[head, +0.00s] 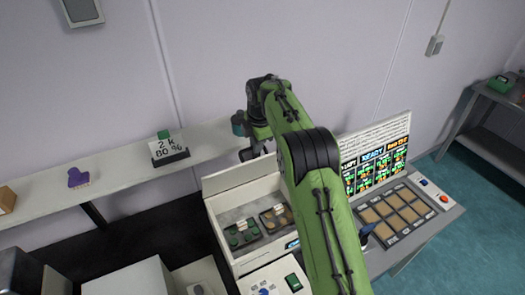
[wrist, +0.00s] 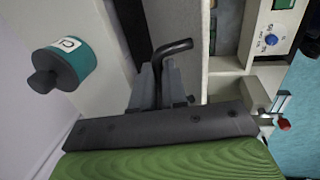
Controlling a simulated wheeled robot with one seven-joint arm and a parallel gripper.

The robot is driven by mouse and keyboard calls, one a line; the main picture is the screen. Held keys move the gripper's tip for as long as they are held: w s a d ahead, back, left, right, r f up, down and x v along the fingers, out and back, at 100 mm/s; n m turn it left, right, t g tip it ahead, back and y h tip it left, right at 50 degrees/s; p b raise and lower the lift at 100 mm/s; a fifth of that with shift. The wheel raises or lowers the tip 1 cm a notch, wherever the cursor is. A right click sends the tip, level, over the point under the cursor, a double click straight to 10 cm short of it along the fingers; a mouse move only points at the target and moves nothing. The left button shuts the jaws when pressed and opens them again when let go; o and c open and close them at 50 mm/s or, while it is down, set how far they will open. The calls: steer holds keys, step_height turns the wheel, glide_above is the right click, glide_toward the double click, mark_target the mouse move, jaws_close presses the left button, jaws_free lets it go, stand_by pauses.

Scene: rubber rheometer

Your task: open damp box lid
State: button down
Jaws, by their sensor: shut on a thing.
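The white damp box (head: 222,228) stands left of the instrument, its inside visible with dark trays of green and orange pieces. Its pale lid panel (head: 235,177) stands raised along the back side. My gripper (head: 254,150) is at the upper edge of this panel, partly hidden by my green arm. In the wrist view my gripper's grey fingers (wrist: 158,80) are closed at a bent black handle (wrist: 172,47). The exact contact is partly hidden by the fingers.
A teal jar (wrist: 72,62) is close beside my gripper on the shelf (head: 115,165). A sign (head: 168,148) and a purple item (head: 78,178) stand farther left. The instrument screen (head: 375,165) and sample pad (head: 397,218) are right of my arm.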

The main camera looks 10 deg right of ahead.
steer(key=shift+w+a+f, duration=0.2)
steer(key=shift+w+a, duration=0.1)
steer(key=shift+w, duration=0.1)
steer(key=shift+f, duration=0.1)
steer(key=c, duration=1.5)
jaws_free()
steer(key=o, duration=0.3)
steer(key=shift+w+a+f, duration=0.1)
steer(key=shift+w+a, duration=0.05)
steer(key=shift+w, duration=0.35)
steer(key=shift+o, duration=0.2)
steer(key=v, duration=0.7)
steer(key=shift+s+r, duration=0.15)
steer(key=shift+r, duration=0.15)
